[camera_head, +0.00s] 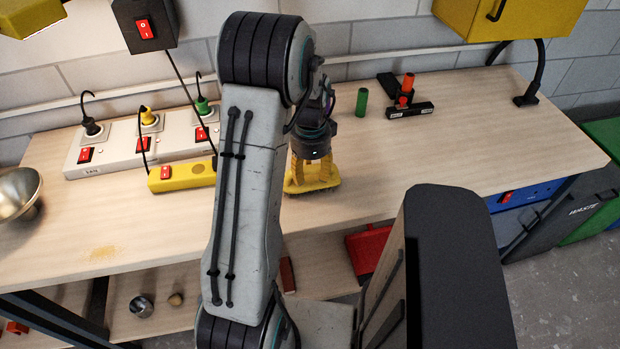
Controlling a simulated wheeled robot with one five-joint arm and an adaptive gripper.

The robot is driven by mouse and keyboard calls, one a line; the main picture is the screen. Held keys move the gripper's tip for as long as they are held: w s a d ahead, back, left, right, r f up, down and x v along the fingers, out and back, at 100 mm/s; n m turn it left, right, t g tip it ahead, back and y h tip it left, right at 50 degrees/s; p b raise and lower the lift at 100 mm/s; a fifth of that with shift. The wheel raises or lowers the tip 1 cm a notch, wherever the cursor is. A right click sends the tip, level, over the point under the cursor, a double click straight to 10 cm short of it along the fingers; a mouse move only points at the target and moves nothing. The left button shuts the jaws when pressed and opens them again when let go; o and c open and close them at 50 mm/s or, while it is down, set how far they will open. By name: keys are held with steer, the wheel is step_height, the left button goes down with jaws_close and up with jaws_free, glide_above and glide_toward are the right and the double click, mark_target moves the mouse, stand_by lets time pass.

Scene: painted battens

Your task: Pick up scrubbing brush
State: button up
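The yellow scrubbing brush (320,184) lies on the wooden workbench, near its front edge and just right of the middle of the bench. Dark bristles show under its yellow body. My gripper (311,171) points down right over the brush, with its fingers at the brush's upper part. The fingers and the brush are close in colour, and my arm covers part of the left side. I cannot tell whether the fingers are closed on the brush or only around it.
A yellow switch box (182,176) and a white power strip (120,150) lie to the left. A green cylinder (362,102) and a black tool with an orange part (408,107) stand behind right. The bench right of the brush is clear.

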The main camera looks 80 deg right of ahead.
jaws_close()
stand_by(0.3)
steer(key=shift+r, duration=0.45)
step_height(320, 180, up, 3)
steer(key=shift+r+b, duration=0.15)
steer(key=shift+b, duration=0.2)
steer(key=s+a+r, duration=0.1)
steer(key=s+r, duration=0.2)
steer(key=s, duration=0.2)
steer(key=s+a+r+b, duration=0.1)
steer(key=s+a+r, duration=0.1)
steer(key=s, duration=0.4)
steer(key=shift+a+r, duration=0.2)
steer(key=shift+r, duration=0.7)
steer(key=shift+s, duration=0.1)
